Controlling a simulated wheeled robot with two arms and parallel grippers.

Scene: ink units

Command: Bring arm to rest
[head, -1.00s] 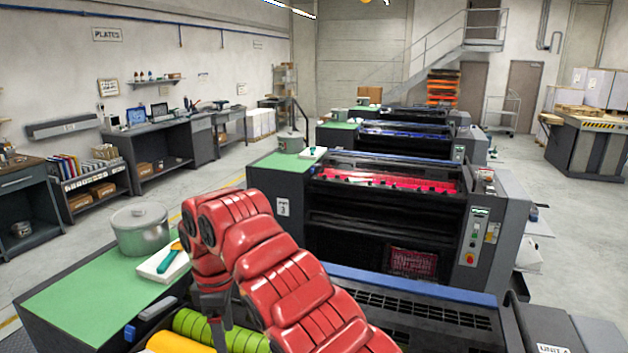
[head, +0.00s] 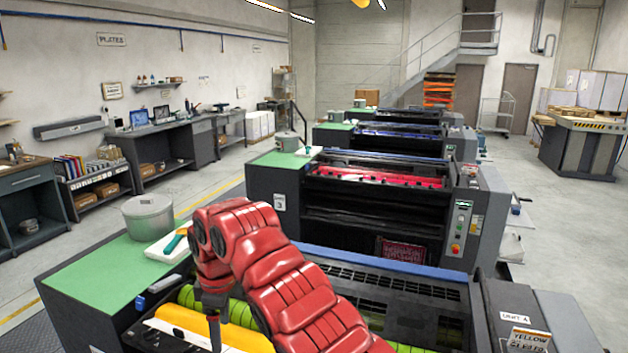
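My red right arm reaches in from the bottom edge over the nearest press, with its bend at the upper left. Its dark gripper (head: 214,325) hangs down from the wrist in front of the yellow strip (head: 190,319) and green rollers (head: 240,312) of the press. I see it nearly edge-on, so its opening is unclear, and I see nothing held in it. Its height above the press is hard to judge. My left gripper is not in view.
A lidded grey pot (head: 148,220) and a white tray (head: 160,252) with a teal-handled tool (head: 176,240) stand on the green top (head: 95,275), left of my arm. More presses (head: 375,205) stand behind. Floor is free at the left and right.

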